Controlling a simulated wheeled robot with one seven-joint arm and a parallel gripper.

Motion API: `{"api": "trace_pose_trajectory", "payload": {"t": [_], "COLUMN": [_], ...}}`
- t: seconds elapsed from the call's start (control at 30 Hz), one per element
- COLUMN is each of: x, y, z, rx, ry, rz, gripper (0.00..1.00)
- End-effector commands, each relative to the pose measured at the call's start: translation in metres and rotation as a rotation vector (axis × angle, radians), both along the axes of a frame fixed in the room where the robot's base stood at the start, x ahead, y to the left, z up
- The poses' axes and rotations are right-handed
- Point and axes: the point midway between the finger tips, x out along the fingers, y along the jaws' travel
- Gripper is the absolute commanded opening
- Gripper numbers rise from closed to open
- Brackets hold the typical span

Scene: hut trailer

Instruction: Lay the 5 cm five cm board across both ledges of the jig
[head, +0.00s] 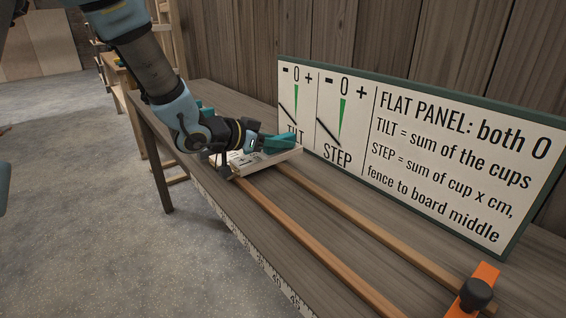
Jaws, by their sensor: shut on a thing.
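My gripper (252,146) is at the far end of the bench, shut on a pale wooden board (265,160) with dark marks on its face. The board sits at the far ends of two long wooden ledges, the left ledge (310,243) and the right ledge (370,229). My arm and gripper hide part of the board, and I cannot tell whether it touches the ledges or hangs just above them. The marks on the board are too small to read.
An orange fence (485,280) with a black knob (476,293) stands at the near right end of the ledges. A scale runs along the bench's front edge. The ledges are clear between board and fence.

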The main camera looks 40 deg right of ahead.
Motion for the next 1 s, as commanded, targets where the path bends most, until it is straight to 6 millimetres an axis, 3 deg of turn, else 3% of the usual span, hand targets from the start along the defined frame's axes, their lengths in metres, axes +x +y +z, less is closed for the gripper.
{"api": "trace_pose_trajectory", "payload": {"t": [0.3, 0.7, 0.73, 1.0], "x": [0.0, 0.0, 0.0, 0.0], "y": [0.0, 0.0, 0.0, 0.0], "z": [-0.04, -0.046, -0.046, -0.045], "rx": [0.001, 0.0, 0.0, 0.001], "ry": [0.002, 0.0, 0.0, 0.0], "rz": [0.0, 0.001, 0.001, 0.001], "gripper": [0.0, 0.0, 0.31, 0.6]}}
